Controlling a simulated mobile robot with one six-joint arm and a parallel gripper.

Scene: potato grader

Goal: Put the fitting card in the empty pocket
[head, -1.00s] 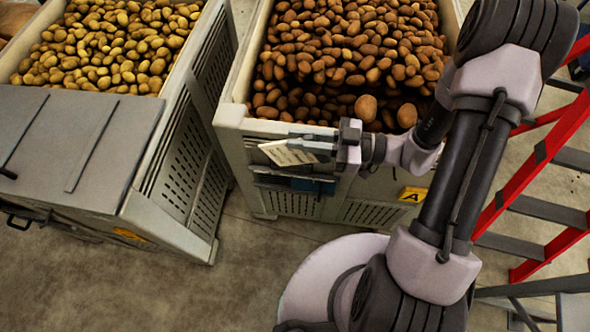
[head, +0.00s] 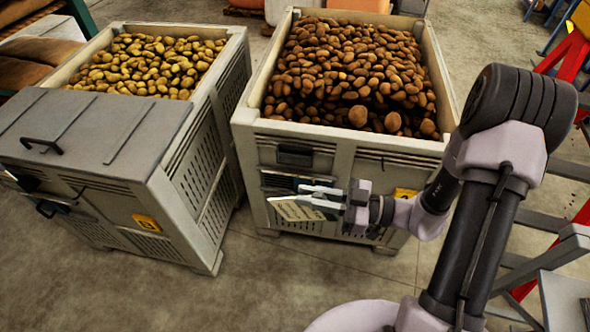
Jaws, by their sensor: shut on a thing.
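My gripper (head: 322,201) is shut on a pale card (head: 297,209) with faint print on it. It holds the card tilted, in front of the lower front face of the right crate (head: 345,138). A dark pocket or holder (head: 295,155) sits high on that face, above my gripper and apart from the card. I cannot tell whether anything is in it. Another dark bluish piece (head: 283,182) on the same face is partly hidden behind my gripper and the card. The left crate (head: 205,180) has a dark holder (head: 25,181) on its front, near the picture's edge.
The right crate holds brown potatoes and has a yellow label (head: 404,194) marked A. The left crate holds yellowish potatoes, with a grey lid (head: 85,130) over its near part and a yellow label (head: 147,223). A red and grey ladder (head: 570,215) stands at right. Floor is free in front.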

